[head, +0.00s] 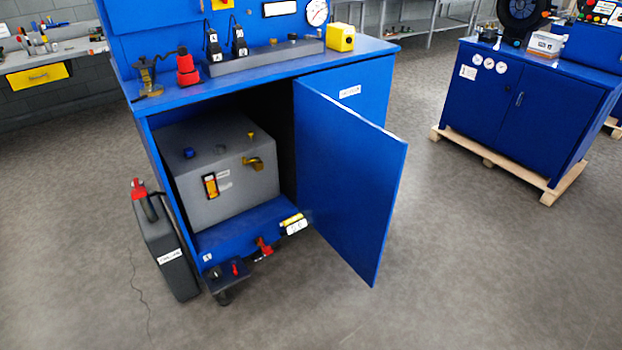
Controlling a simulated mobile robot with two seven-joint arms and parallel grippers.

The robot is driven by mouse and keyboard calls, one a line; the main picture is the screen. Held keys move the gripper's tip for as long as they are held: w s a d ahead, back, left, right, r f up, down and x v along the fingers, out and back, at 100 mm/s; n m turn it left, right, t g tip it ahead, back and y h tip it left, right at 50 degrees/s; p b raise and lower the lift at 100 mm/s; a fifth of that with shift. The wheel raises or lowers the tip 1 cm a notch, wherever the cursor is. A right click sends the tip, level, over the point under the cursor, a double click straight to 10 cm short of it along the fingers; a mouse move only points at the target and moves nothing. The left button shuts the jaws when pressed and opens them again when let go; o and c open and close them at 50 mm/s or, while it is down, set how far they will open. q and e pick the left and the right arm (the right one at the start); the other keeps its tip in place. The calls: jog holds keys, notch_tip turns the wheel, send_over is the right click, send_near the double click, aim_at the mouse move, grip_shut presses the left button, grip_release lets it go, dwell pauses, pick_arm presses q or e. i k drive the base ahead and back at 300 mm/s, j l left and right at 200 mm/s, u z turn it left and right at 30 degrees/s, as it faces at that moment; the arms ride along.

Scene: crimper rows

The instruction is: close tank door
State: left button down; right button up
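The blue tank door (345,180) stands wide open, swung out toward me from its hinge on the right side of the cabinet opening. Inside the blue cabinet (160,165) sits a grey tank (215,180) with a blue cap, a brass fitting and a yellow-black level gauge on its front. A yellow piece with a white label (293,223) shows at the lower front edge of the opening, left of the door. Neither of my grippers is in view.
A dark jerry can (165,245) with a red top stands on the floor against the cabinet's left side. A small bracket with a red part (235,270) juts out low in front. Another blue cabinet (520,110) on a pallet stands at right. The floor before the door is clear.

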aim_at(349, 168)
jog(key=u, duration=1.5)
jog(key=l+u, duration=0.35)
jog(key=l, duration=1.55)
jog(key=k+l, duration=0.1)
jog(key=l, duration=1.1)
jog(key=k+l, duration=0.1)
jog(key=l, duration=1.05)
jog(key=k+j+u, duration=0.1)
jog(key=k, duration=0.3)
